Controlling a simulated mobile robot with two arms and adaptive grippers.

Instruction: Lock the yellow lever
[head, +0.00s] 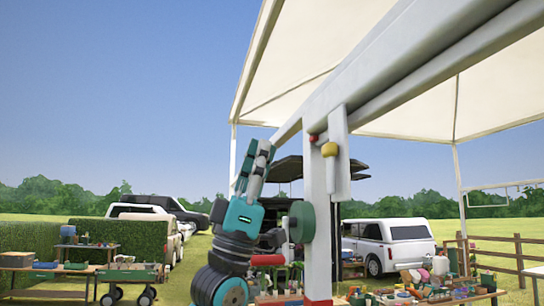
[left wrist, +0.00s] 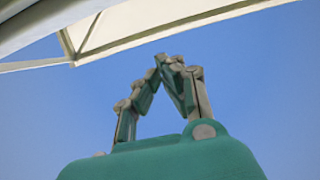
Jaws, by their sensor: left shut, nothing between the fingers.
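The yellow lever (head: 330,149) is a small rounded yellow knob on the grey-white bracket of the canopy frame, right of the upright post (head: 317,220). A red knob (head: 314,138) sits just to its upper left. My left gripper (head: 264,147) points upward, left of the post and apart from the lever, at about the same height in the picture. Its fingers are shut and empty. In the left wrist view the fingertips (left wrist: 162,60) come together against blue sky, and the lever does not show there. My right gripper is out of view.
The white canopy (head: 315,50) and its slanted beam (head: 420,55) spread overhead to the right. Below are a table of tools and pots (head: 425,290), a green cart (head: 130,275) and parked vehicles. Open sky lies left of my left gripper.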

